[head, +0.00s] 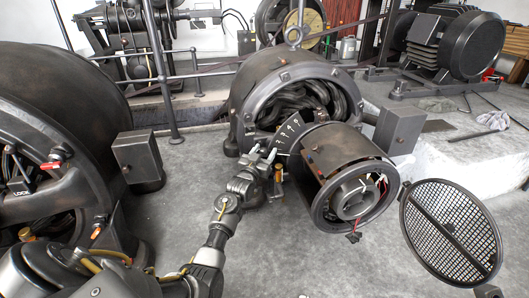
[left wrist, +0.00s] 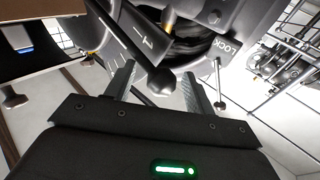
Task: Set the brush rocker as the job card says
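The dynamo in the middle of the head view (head: 300,85) has its open end toward me. Its dark scale plate (head: 288,132) carries white numbers. My left gripper (head: 264,153) is just left of this plate. In the left wrist view my gripper (left wrist: 155,82) is open, with a dark round-ended handle (left wrist: 164,82) between its fingers and gaps visible on both sides. Beyond it are the scale plate (left wrist: 140,35) with a "1" mark, a brass knob (left wrist: 172,20) and a LOCK label (left wrist: 224,47). No job card is readable. My right gripper is not in view.
A second large dynamo (head: 60,110) stands close on the left, with its own LOCK label. A round mesh cover (head: 450,232) stands out at lower right. Dark boxes (head: 138,160) (head: 398,130) flank the machine. A railing runs behind. The floor in front is clear.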

